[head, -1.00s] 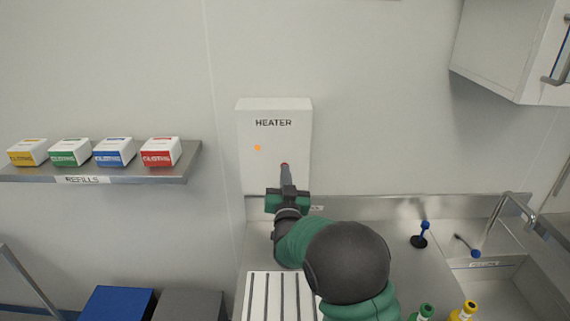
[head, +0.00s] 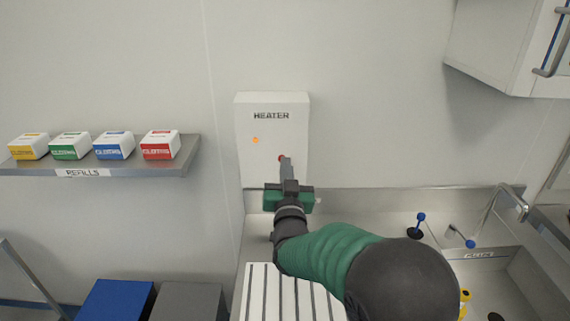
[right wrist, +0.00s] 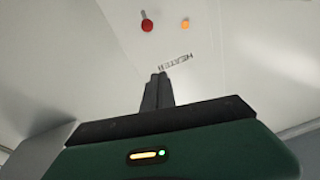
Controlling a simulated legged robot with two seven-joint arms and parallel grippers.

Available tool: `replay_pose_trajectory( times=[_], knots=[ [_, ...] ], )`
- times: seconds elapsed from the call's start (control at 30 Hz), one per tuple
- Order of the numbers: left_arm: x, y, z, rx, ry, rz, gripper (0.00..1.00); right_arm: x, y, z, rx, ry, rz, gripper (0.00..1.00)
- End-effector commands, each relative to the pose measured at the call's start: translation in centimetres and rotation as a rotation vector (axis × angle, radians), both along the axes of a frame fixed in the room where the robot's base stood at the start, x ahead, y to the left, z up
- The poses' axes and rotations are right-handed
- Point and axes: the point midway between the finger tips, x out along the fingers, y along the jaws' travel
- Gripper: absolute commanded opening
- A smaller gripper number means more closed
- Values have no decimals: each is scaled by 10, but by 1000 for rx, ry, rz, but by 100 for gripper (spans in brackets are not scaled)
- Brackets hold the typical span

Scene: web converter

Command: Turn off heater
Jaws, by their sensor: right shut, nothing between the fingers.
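The heater (head: 285,135) is a white wall box marked HEATER. Its orange light (head: 255,140) is lit at the left. Its red knob (head: 281,158) shows just past my right fingertips. My right gripper (head: 286,163) is shut and empty, pointing up at the box's lower part. In the right wrist view the red knob (right wrist: 146,25) sits on a short grey stem, beside the orange light (right wrist: 184,23). There the fingertips (right wrist: 158,76) appear apart from the knob; whether they touch the box I cannot tell. My left gripper is out of view.
A shelf (head: 120,168) with several coloured boxes is at the left. A white slatted rack (head: 262,290) lies below the heater. A sink tap (head: 500,205) and a blue-topped black item (head: 417,226) stand at the right. A wall cabinet (head: 495,45) hangs upper right.

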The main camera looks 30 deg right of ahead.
Motion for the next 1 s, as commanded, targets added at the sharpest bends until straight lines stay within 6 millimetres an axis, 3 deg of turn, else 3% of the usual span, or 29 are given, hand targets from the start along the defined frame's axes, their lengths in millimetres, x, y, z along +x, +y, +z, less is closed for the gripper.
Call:
replay_pose_trajectory(
  times=[0.2, 0.43, 0.57, 0.67, 0.77, 0.8, 0.87, 0.9, 1.0],
  knots=[
    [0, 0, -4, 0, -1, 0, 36, -19, 10, 3, 0, -1, 0, 0],
    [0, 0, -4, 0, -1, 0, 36, -20, 11, 3, 0, 0, 0, 0],
    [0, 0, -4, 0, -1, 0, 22, -17, 15, -7, 13, 36, 20, 0],
    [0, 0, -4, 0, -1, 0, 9, -15, 41, -51, 69, 206, 115, 0],
    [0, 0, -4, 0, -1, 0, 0, -35, 86, -131, 149, 520, 264, 0],
    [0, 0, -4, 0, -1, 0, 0, -54, 106, -166, 179, 670, 323, 0],
    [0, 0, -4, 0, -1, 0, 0, -93, 130, -211, 210, 889, 393, 0],
    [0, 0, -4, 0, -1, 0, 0, -122, 142, -235, 226, 1025, 427, 0],
    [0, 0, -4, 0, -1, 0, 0, -190, 157, -275, 244, 1306, 475, 0]
  ],
)
